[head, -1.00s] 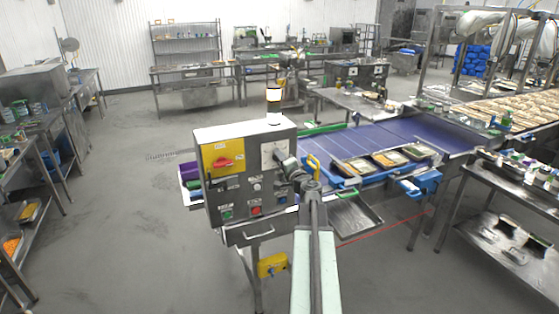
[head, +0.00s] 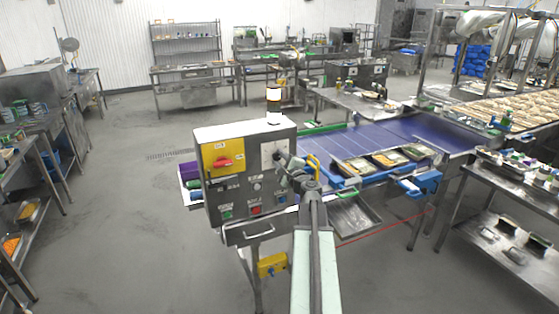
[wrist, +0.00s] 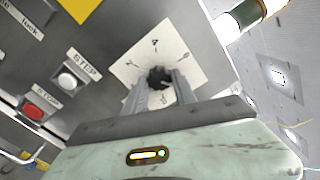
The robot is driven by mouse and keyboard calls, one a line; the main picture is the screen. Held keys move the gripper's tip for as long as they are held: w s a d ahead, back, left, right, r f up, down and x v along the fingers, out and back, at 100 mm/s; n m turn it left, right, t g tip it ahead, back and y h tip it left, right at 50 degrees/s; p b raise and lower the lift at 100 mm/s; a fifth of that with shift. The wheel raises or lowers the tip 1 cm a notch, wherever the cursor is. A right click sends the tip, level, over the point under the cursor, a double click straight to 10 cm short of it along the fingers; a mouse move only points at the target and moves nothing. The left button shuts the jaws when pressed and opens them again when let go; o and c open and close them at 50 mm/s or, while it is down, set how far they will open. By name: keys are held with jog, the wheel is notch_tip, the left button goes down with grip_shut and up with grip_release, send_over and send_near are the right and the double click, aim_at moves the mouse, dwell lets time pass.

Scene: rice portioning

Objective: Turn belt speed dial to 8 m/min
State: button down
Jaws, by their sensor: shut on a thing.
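The belt speed dial (wrist: 158,76) is a dark round knob on a pale square scale plate (wrist: 138,66) in the wrist view. My gripper (wrist: 160,88) is shut on the dial, with a finger on each side of it. The scale marks around the knob are too small to read, and the fingers cover the lower part of the plate. In the head view the plate (head: 268,150) shows at the upper right of the grey control box (head: 235,205), and my gripper (head: 282,158) reaches its face there, partly hiding the dial.
A white button (wrist: 67,81) labelled STEP or STOP and a red button (wrist: 34,112) sit on the same panel. A red switch on a yellow plate (head: 222,158) is at the upper left. The blue belt (head: 385,142) with trays runs behind the box.

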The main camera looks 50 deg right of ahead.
dwell(0.3)
jog(key=c, duration=1)
grip_release()
jog(key=v, duration=0.8)
jog(key=shift+w, duration=0.1)
